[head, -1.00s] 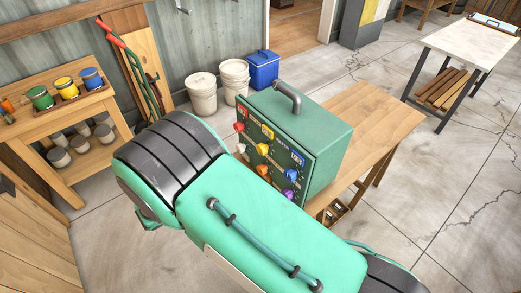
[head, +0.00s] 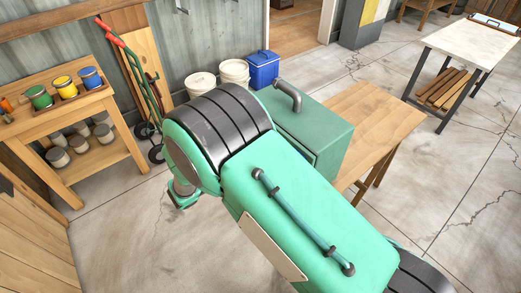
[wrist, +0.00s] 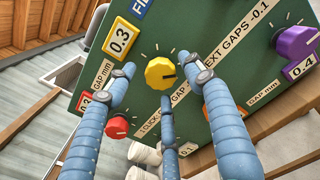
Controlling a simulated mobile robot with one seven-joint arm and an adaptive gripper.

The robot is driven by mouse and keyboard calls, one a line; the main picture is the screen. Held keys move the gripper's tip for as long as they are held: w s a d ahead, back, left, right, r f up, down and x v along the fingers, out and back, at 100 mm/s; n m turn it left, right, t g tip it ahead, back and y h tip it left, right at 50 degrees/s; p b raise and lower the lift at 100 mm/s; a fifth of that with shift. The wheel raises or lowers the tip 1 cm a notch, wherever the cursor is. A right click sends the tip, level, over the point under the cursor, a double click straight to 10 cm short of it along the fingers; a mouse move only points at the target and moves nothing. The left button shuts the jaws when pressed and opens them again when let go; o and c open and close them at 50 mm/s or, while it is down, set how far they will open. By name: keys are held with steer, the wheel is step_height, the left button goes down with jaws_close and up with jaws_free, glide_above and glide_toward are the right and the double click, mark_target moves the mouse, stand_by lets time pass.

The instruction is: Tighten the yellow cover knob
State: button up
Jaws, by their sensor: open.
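The yellow knob (wrist: 160,73) is on a green panel (wrist: 245,78) in the wrist view, with a dark pointer mark toward the right and white tick marks around it. My gripper (wrist: 166,80) has three blue segmented fingers spread around the knob, left, right and below. It is open; I cannot tell whether any fingertip touches the knob. In the head view the green box (head: 312,128) stands on a wooden table, and my arm hides its knob face.
A red knob (wrist: 117,126), a purple knob (wrist: 294,43) and an orange knob (wrist: 228,107) flank the yellow one. A yellow 0.3 label (wrist: 121,39) is at its upper left. The wooden table (head: 378,115) has clear top right of the box.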

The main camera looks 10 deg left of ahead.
steer(key=shift+x, duration=1.4)
steer(key=shift+c, duration=0.3)
steer(key=c, duration=1.1)
